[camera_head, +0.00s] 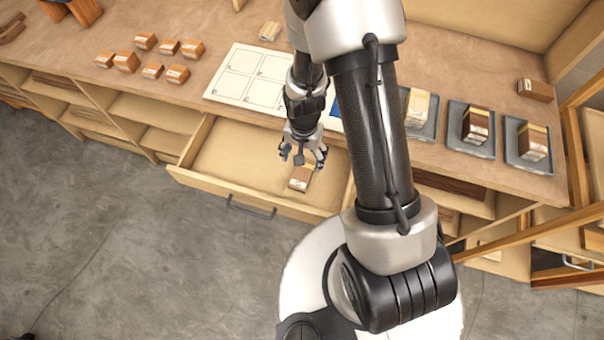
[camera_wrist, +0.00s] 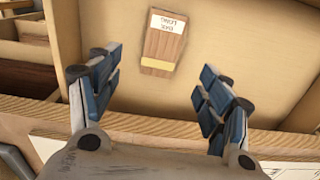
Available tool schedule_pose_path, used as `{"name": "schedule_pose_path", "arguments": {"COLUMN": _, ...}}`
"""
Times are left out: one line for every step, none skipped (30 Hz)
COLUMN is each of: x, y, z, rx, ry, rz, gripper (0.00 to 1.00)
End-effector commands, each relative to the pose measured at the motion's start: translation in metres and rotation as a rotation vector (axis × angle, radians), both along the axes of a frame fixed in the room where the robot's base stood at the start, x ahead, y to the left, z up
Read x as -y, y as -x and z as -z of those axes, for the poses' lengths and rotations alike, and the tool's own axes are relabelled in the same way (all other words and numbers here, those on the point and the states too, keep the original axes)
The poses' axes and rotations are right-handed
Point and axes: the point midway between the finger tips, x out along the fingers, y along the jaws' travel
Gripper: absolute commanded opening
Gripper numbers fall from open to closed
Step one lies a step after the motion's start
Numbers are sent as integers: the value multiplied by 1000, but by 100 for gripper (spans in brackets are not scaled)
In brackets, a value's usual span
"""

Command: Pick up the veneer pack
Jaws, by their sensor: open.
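A small brown wood-grain pack with a white label, which looks like the veneer pack (camera_head: 300,179), lies in the open drawer (camera_head: 222,158) below the bench top. In the wrist view the pack (camera_wrist: 163,47) lies on the drawer floor, with a white label at its far end and a yellowish band at its near end. My gripper (camera_head: 303,160) is above the drawer, close to the pack in the head view. In the wrist view my gripper (camera_wrist: 158,77) has its fingers wide apart, with nothing between them. The pack lies beyond the fingertips, apart from them.
The bench top (camera_head: 210,30) holds several small wooden blocks (camera_head: 145,41) at left and a white gridded sheet (camera_head: 250,77). Grey trays (camera_head: 471,133) with packs stand at right. The drawer's front wall (camera_head: 190,178) and the bench edge bound the space around my gripper.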

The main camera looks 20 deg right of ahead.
Motion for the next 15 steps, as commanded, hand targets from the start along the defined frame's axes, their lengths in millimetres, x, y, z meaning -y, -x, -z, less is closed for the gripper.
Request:
{"name": "schedule_pose_path", "arguments": {"x": 0, "y": 1, "z": 15, "rx": -4, "ry": 0, "rz": 0, "gripper": 72}}
{"name": "schedule_pose_path", "arguments": {"x": 0, "y": 1, "z": 21, "rx": -4, "ry": 0, "rz": -1, "gripper": 72}}
{"name": "schedule_pose_path", "arguments": {"x": 0, "y": 1, "z": 28, "rx": -3, "ry": 0, "rz": -1, "gripper": 72}}
{"name": "schedule_pose_path", "arguments": {"x": 0, "y": 1, "z": 33, "rx": -3, "ry": 0, "rz": -1, "gripper": 72}}
{"name": "schedule_pose_path", "arguments": {"x": 0, "y": 0, "z": 37, "rx": -2, "ry": 0, "rz": -1, "gripper": 72}}
{"name": "schedule_pose_path", "arguments": {"x": 0, "y": 0, "z": 42, "rx": -1, "ry": 0, "rz": -1, "gripper": 72}}
{"name": "schedule_pose_path", "arguments": {"x": 0, "y": 0, "z": 44, "rx": -1, "ry": 0, "rz": -1, "gripper": 72}}
{"name": "schedule_pose_path", "arguments": {"x": 0, "y": 0, "z": 47, "rx": 0, "ry": 0, "rz": -1, "gripper": 72}}
{"name": "schedule_pose_path", "arguments": {"x": 0, "y": 0, "z": 49, "rx": 0, "ry": 0, "rz": -1, "gripper": 72}}
{"name": "schedule_pose_path", "arguments": {"x": 0, "y": 0, "z": 50, "rx": 0, "ry": 0, "rz": -1, "gripper": 72}}
{"name": "schedule_pose_path", "arguments": {"x": 0, "y": 0, "z": 51, "rx": 0, "ry": 0, "rz": -1, "gripper": 72}}
{"name": "schedule_pose_path", "arguments": {"x": 0, "y": 0, "z": 52, "rx": 0, "ry": 0, "rz": -1, "gripper": 72}}
{"name": "schedule_pose_path", "arguments": {"x": 0, "y": 0, "z": 53, "rx": 0, "ry": 0, "rz": -1, "gripper": 72}}
{"name": "schedule_pose_path", "arguments": {"x": 0, "y": 0, "z": 55, "rx": -1, "ry": -1, "rz": -1, "gripper": 72}}
{"name": "schedule_pose_path", "arguments": {"x": -1, "y": 0, "z": 59, "rx": -1, "ry": 0, "rz": -1, "gripper": 72}}
